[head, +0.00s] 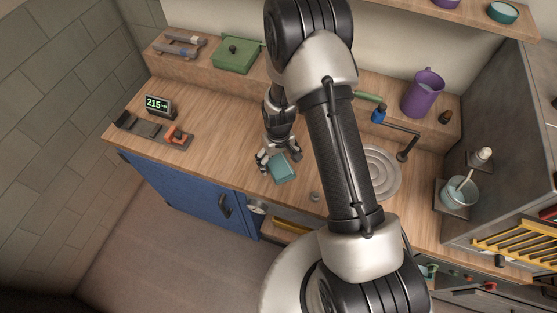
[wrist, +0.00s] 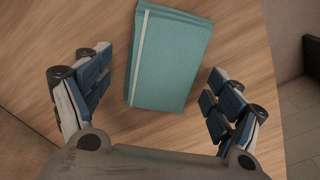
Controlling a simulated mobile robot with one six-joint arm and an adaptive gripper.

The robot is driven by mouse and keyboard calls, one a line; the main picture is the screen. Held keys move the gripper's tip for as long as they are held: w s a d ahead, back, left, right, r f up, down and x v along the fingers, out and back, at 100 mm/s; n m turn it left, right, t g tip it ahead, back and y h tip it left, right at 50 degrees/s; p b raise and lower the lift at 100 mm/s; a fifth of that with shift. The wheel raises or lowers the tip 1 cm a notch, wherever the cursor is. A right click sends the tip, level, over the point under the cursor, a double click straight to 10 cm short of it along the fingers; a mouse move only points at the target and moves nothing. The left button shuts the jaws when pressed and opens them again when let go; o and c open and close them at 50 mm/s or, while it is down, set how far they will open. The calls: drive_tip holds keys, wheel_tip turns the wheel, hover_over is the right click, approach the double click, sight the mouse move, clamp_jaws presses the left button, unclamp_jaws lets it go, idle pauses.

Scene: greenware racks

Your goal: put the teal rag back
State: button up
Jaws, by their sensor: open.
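The teal rag (head: 283,169) is a folded, flat block lying on the wooden counter (head: 222,120). In the wrist view the teal rag (wrist: 170,60) shows its layered folds and a pale stripe along its left side. My gripper (head: 279,161) is over the counter at the rag. In the wrist view my gripper (wrist: 155,100) is open, with one finger on each side of the rag's near end. The fingers look apart from the rag. My arm hides part of the counter behind and to the right.
A green box (head: 236,55) and a purple pitcher (head: 423,93) stand on the back ledge. A display reading 215 (head: 159,104) is at left. The counter's left middle is clear.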

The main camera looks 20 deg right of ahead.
wheel_tip(320, 180, up, 12)
idle(0.6)
wheel_tip(320, 180, up, 10)
drive_tip(key=s+t+b, duration=0.1)
drive_tip(key=s, duration=0.1)
drive_tip(key=s+r+m+t+b, duration=0.1)
drive_tip(key=s+r+b, duration=0.1)
drive_tip(key=s+r, duration=0.4)
drive_tip(key=s+r+t+b, duration=0.2)
drive_tip(key=s+r, duration=0.4)
drive_tip(key=s, duration=0.8)
drive_tip(key=shift+s+d+m+t, duration=0.15)
drive_tip(key=shift+s+m+t, duration=0.15)
drive_tip(key=shift+m, duration=0.1)
drive_tip(key=shift+w, duration=0.1)
